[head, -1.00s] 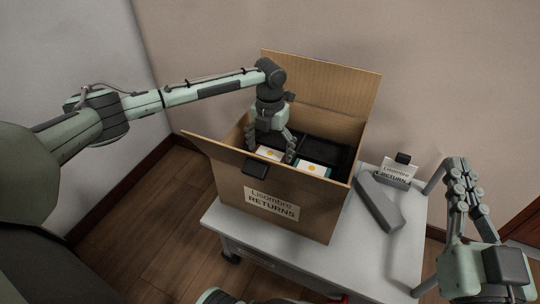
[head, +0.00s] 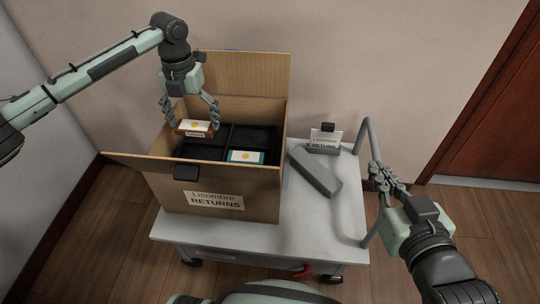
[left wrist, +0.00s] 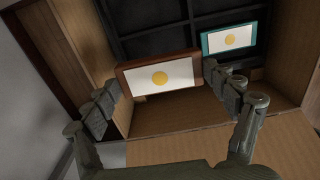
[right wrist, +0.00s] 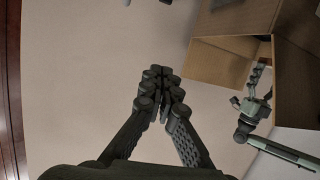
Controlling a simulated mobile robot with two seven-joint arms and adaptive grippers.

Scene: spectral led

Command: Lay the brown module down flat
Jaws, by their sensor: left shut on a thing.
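My left gripper (head: 195,119) is shut on the brown module (head: 196,128), gripped by its two ends above the left side of the cardboard box. The module has a brown casing and a white face with a yellow dot. In the left wrist view, the brown module (left wrist: 158,78) sits between the fingers, clear of the black dividers. My right gripper (head: 382,180) is beside the cart's grey handle, its fingers together; the right wrist view shows the fingertips (right wrist: 160,88) meeting with nothing between them.
The open cardboard box (head: 165,202), with raised flaps and black dividers, stands on a white cart (head: 325,215). A teal module (head: 246,157) is inside. The cart's front right is bare.

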